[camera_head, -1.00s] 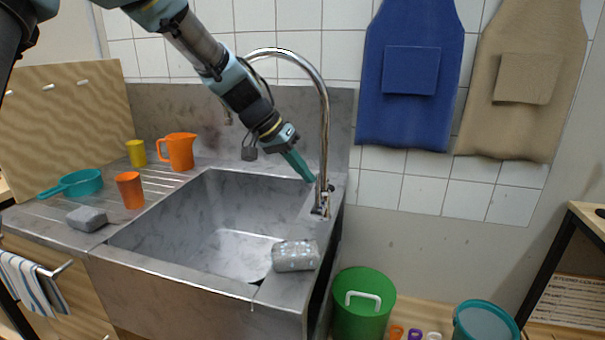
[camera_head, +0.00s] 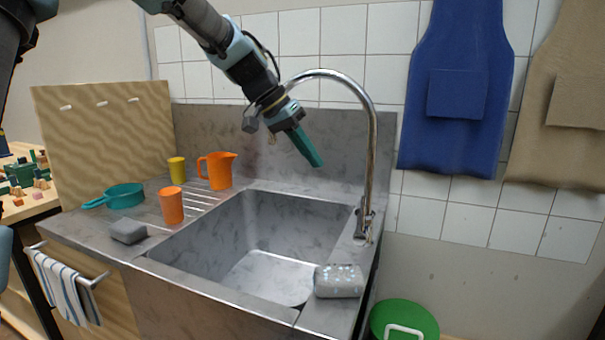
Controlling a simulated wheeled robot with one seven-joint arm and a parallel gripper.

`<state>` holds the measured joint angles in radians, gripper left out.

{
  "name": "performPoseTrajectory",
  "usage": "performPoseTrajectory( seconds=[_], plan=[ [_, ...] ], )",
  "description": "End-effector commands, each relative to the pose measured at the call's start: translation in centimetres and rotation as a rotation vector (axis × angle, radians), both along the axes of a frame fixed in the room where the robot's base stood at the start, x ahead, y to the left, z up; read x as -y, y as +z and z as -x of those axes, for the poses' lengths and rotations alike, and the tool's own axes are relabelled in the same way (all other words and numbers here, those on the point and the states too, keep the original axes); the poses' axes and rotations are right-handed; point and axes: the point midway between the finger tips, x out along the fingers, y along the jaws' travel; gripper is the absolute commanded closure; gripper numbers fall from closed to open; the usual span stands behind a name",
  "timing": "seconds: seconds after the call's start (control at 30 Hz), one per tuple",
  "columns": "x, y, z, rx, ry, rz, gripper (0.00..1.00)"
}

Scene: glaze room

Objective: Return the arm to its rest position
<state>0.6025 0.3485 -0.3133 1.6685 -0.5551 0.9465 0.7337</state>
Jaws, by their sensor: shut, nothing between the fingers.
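My arm reaches in from the top left. My gripper (camera_head: 314,158) has teal fingers and hangs above the back of the sink (camera_head: 235,238), pointing down and to the right. The fingers are shut with nothing between them. The gripper is left of the curved chrome faucet (camera_head: 370,150) and apart from it. It touches nothing that I can see.
An orange jug (camera_head: 218,172), orange cup (camera_head: 171,206), yellow cup (camera_head: 177,169), teal pan (camera_head: 124,196) and grey sponge (camera_head: 128,231) stand left of the sink. Aprons (camera_head: 455,130) hang on the wall.

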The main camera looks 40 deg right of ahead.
Motion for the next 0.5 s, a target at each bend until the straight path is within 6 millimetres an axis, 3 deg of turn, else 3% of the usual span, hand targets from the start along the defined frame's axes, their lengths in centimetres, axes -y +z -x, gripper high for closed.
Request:
performPoseTrajectory(
  seconds=[0.3,0.37,0.47,0.5],
  plan=[
    [-1.1,-0.3,-0.7,0.002,0.028,-0.017,1.0],
    [-2.5,-1.0,-1.7,0.007,0.071,-0.04,1.0],
    [-6.7,-3.2,-4.1,0.017,0.192,-0.111,1.0],
    [-9.0,-4.3,-5.1,0.022,0.257,-0.145,1.0]
  ],
)
